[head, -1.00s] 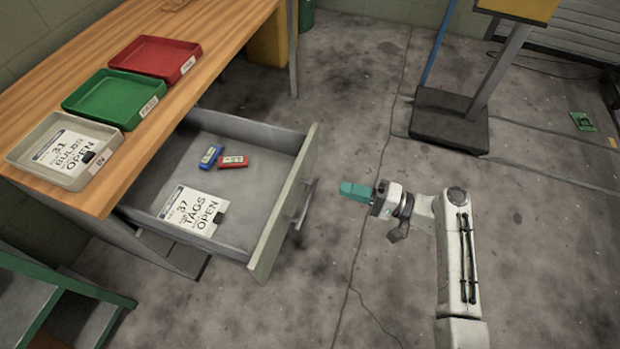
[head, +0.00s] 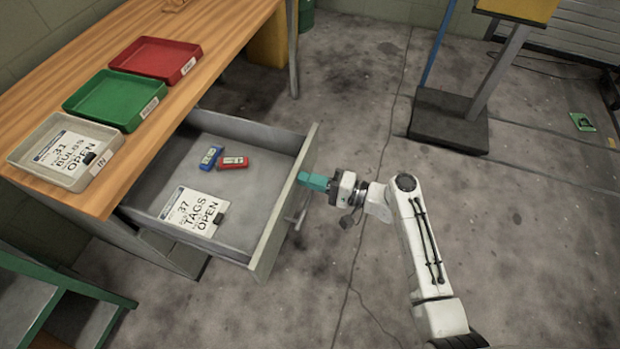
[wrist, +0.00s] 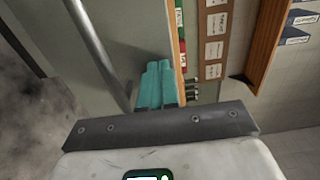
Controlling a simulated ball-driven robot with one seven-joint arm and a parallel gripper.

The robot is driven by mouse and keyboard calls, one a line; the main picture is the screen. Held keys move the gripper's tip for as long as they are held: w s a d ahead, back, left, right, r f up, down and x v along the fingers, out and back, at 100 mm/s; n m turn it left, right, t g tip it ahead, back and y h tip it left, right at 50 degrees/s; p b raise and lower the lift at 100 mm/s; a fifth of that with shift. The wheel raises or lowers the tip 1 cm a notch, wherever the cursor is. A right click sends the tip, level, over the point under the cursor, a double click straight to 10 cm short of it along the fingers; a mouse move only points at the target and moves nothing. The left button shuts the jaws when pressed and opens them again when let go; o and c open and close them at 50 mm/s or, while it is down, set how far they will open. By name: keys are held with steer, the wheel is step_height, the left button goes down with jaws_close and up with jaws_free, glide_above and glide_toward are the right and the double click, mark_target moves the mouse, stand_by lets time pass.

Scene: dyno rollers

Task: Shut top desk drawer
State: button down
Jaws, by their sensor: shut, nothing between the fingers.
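The top desk drawer (head: 262,262) is pulled well out from under the wooden desk (head: 40,125). Its grey front carries a bar handle on the outer face; the handle (wrist: 95,40) also shows in the wrist view.
On the desk are a red tray (head: 150,62), a green tray (head: 108,107) and a grey tray (head: 30,152) with a card. Green steps (head: 60,290) stand at lower left. A dark-based stand (head: 448,122) is at upper right.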

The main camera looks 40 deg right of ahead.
steer(key=shift+w+a, duration=0.1)
steer(key=b+x, duration=1.8)
steer(key=x, duration=2)
steer(key=shift+w+r, duration=0.2)
steer(key=shift+w, duration=0.05)
